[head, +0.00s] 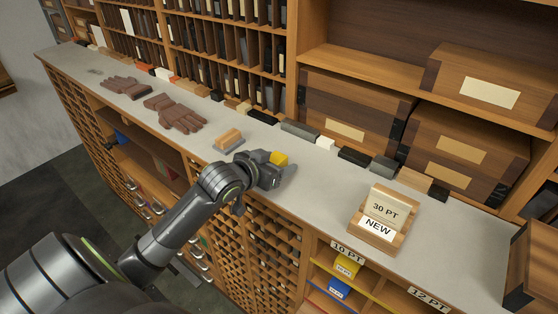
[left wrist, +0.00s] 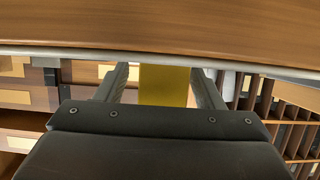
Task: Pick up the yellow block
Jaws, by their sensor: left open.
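The yellow block (head: 279,158) is on or just above the grey counter, at the end of my left arm in the head view. My left gripper (head: 275,166) is open around it. In the left wrist view the yellow block (left wrist: 163,86) shows between the two fingers, with a narrow gap on each side. The gripper body hides part of the block, and I cannot tell whether it touches the counter. My right gripper is not in view.
A wooden stand (head: 383,222) with "30 PT" and "NEW" cards is to the right. A brush-like block (head: 229,139) and brown gloves (head: 175,114) lie to the left. Several small blocks line the counter's back. A labelled yellow box (head: 346,264) sits in a cubby below.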

